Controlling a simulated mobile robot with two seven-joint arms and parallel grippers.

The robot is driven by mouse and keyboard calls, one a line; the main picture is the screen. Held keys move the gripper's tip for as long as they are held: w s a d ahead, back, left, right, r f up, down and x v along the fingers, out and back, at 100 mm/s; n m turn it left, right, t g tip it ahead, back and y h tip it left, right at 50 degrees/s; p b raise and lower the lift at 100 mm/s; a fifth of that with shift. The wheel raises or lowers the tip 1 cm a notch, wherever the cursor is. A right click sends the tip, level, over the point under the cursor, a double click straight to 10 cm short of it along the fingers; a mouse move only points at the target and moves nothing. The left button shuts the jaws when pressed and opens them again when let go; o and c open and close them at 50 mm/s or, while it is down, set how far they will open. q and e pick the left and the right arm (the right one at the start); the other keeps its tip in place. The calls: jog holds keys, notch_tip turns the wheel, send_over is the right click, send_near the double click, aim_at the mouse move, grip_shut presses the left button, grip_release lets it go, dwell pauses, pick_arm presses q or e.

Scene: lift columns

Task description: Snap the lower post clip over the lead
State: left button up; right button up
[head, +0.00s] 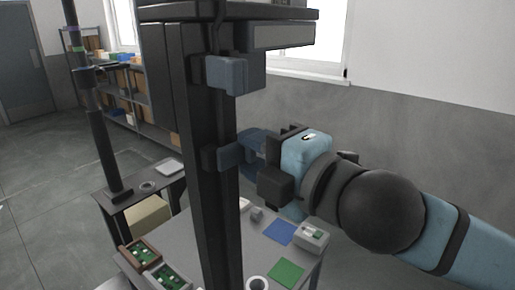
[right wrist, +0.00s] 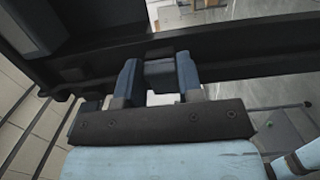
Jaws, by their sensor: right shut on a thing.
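The lower post clip (head: 230,156) is a small blue-grey block on the dark upright post (head: 198,190) in the head view. My right gripper (head: 254,146) reaches it from the right, its fingers at the clip's right end. In the right wrist view the two blue fingers (right wrist: 158,78) are closed on a dark block between them, against the post. The upper clip (head: 234,75) is a larger blue-grey block higher on the post. The thin dark lead (head: 217,30) hangs from the top along the post. Whether it lies inside the lower clip cannot be told. My left gripper is not in view.
A dark pole (head: 105,150) stands further left.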

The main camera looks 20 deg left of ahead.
jog(key=o, duration=0.9)
jog(key=shift+o, duration=0.2)
jog(key=b+v, duration=0.6)
jog(key=v, duration=0.7)
jog(key=shift+s+d, duration=0.2)
jog(key=shift+d, duration=0.15)
